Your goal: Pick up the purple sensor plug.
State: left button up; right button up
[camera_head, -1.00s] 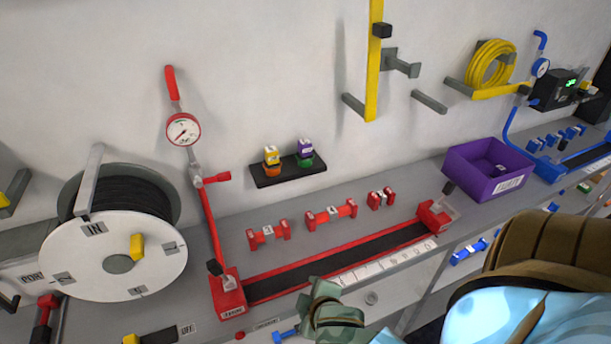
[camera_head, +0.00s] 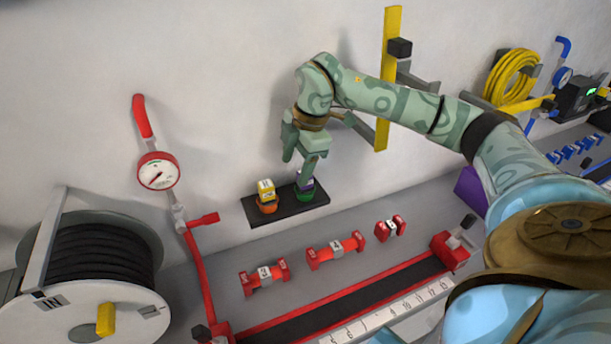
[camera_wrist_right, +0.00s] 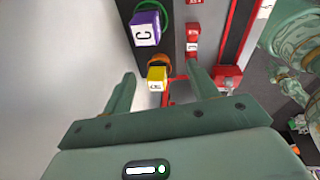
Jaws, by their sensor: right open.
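The purple sensor plug (camera_wrist_right: 146,28) has a white top marked C and sits in a green-ringed socket on the black wall shelf (camera_head: 258,216). In the head view the purple plug (camera_head: 306,184) is mostly hidden behind a finger of my right gripper (camera_head: 296,171). A yellow plug (camera_head: 266,188) in an orange socket stands to its left. In the right wrist view my right gripper (camera_wrist_right: 162,73) is open and empty. There the yellow plug (camera_wrist_right: 157,78) appears between the fingers, and the purple plug appears beyond their tips. My left gripper is not in view.
Below the shelf, red clamp-like blocks (camera_head: 335,249) lie on the grey bench, with a red-edged black track (camera_head: 345,300) in front. A red gauge and pipe (camera_head: 158,171) stand left, beside a hose reel (camera_head: 90,262). A yellow wall bar (camera_head: 388,75) rises behind my right arm.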

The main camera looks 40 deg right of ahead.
jog(key=d, duration=0.1)
jog(key=d+m, duration=0.1)
jog(key=d+h, duration=0.1)
jog(key=shift+s+d+r+m, duration=0.2)
jog(key=shift+d+r+m, duration=0.05)
jog(key=shift+r+m, duration=0.15)
jog(key=f, duration=0.2)
jog(key=w+f, duration=0.1)
jog(key=f, duration=0.3)
jog(key=shift+w+f, duration=0.25)
jog(key=shift+f, duration=0.1)
jog(key=shift+s+a+r, duration=0.1)
jog(key=shift+s, duration=0.05)
jog(key=c, duration=1.2)
jog(key=shift+c, duration=0.2)
